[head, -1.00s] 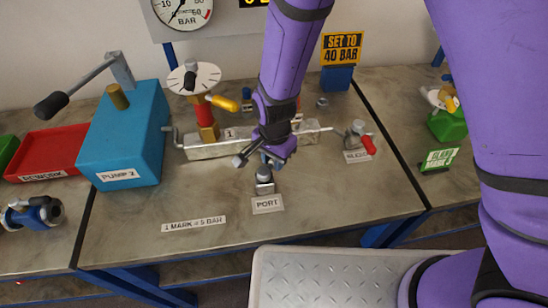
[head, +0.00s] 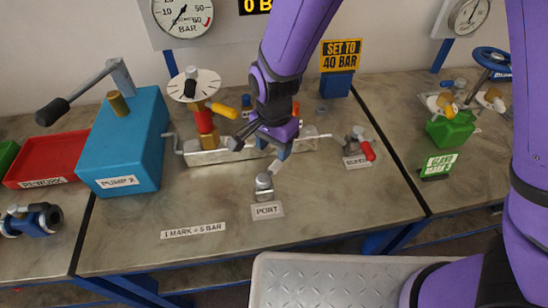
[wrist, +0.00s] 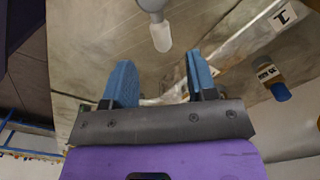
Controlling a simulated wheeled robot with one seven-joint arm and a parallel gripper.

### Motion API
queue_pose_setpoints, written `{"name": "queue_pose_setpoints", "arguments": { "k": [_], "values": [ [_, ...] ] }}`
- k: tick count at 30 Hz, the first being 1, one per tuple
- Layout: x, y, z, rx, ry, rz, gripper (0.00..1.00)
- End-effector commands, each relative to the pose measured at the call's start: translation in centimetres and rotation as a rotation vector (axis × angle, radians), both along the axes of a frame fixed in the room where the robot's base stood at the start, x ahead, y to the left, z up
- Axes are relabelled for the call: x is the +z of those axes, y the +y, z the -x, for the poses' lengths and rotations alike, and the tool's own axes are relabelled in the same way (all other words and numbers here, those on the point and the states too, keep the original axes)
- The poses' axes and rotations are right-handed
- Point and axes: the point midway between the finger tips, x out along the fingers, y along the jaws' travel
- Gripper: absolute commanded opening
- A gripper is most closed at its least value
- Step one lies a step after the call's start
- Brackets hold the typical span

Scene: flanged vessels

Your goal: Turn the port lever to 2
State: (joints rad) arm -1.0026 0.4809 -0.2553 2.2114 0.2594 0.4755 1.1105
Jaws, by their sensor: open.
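The port fitting (head: 264,187) is a small grey piece standing on the bench behind the PORT label (head: 267,211). Its lever setting is too small to read. My gripper (head: 260,152) is open and empty, above and behind the fitting, apart from it, in front of the metal manifold block. In the wrist view my gripper (wrist: 160,82) shows two blue fingers spread apart with nothing between them. A grey stem with a pale rounded tip (wrist: 161,35) lies beyond the fingers; I cannot tell for sure whether it is the port lever.
The manifold block (head: 205,157) carries a white dial (head: 194,86) and a yellow handle (head: 223,111). A red-handled bleed valve (head: 366,149) stands right, the blue pump (head: 125,140) left. The bench front is clear around the 1 MARK = 5 BAR label (head: 193,231).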

Motion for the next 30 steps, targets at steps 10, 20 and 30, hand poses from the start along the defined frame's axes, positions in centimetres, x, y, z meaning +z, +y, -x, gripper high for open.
{"name": "queue_pose_setpoints", "arguments": {
  "k": [10,20,30],
  "values": [
    [3.4,0.0,0.0,0.001,0.001,0.001,0.52],
    [3.5,0.0,0.0,0.0,0.001,0.002,0.52],
    [5.3,-1.4,-0.6,0.014,-0.004,-0.023,0.52]
  ]
}}
